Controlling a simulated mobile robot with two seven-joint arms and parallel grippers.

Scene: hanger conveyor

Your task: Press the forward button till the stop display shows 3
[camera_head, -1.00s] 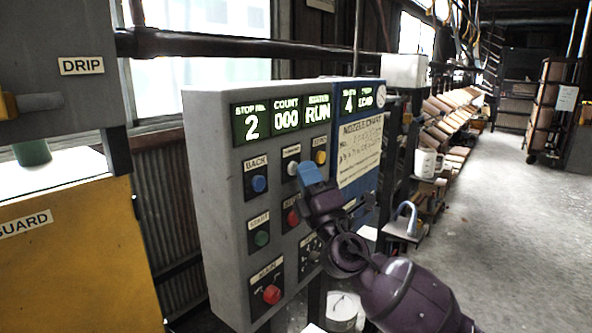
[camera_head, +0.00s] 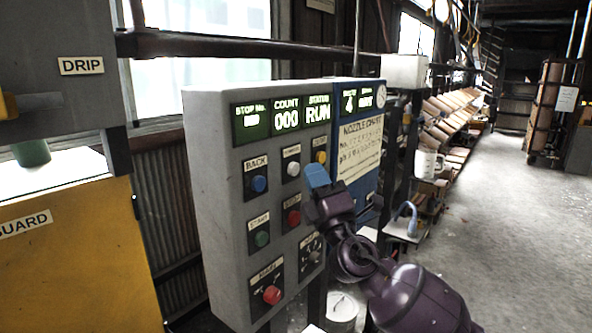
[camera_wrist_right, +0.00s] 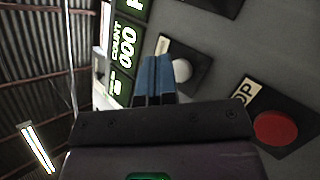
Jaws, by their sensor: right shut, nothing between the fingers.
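The grey control panel (camera_head: 215,180) carries a green stop display (camera_head: 252,121); its small text is unreadable. The white forward button (camera_head: 292,169) sits below the count display; its label is blurred. My right gripper (camera_head: 317,175) has blue fingertips, shut and empty, just right of and slightly below the white button in the head view. In the right wrist view the fingers (camera_wrist_right: 155,78) are together, with the white button (camera_wrist_right: 182,70) just beside their tips. They look apart from it. My left gripper is not in view.
Close by are a blue back button (camera_head: 259,184), a red stop button (camera_head: 293,218), a yellow button (camera_head: 320,157), a green start button (camera_head: 262,239) and a red main knob (camera_head: 271,294). A blue panel (camera_head: 368,185) with a nozzle chart adjoins on the right. The status display (camera_head: 317,114) reads RUN.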

